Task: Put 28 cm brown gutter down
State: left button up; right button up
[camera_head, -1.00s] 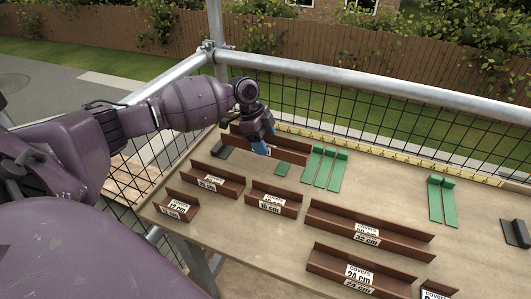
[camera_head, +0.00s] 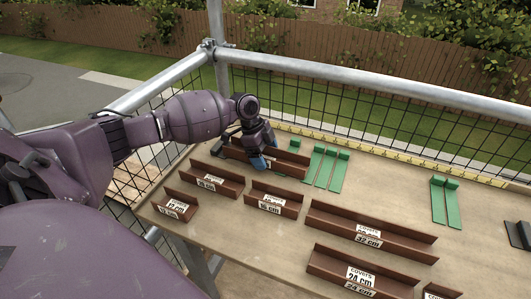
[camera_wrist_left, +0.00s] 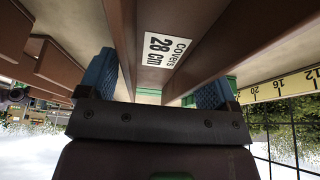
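The 28 cm brown gutter (camera_head: 290,162) is at the back left of the table, at or just above its surface. Whether it touches the board is hard to tell. Its "covers 28 cm" label shows in the left wrist view (camera_wrist_left: 163,48). My left gripper (camera_head: 258,164) is on the gutter near its left part, with blue fingers on either side of its walls. My right gripper is in neither view.
Green brackets (camera_head: 325,167) lie right of the gutter, and another (camera_head: 295,145) shows behind it. Several shorter and longer brown gutters stand in front, including the 32 cm one (camera_head: 370,234). A yellow ruler strip (camera_head: 400,160) runs along the back edge below the railing (camera_head: 370,82).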

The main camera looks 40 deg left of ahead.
pick_arm(q)
jog(key=shift+r, duration=0.5)
jog(key=p+v, duration=0.1)
jog(key=v, duration=1)
jog(key=shift+a+r+p, duration=0.25)
jog(key=shift+a+p, duration=0.05)
jog(key=shift+p, duration=0.05)
jog(key=shift+s, duration=0.1)
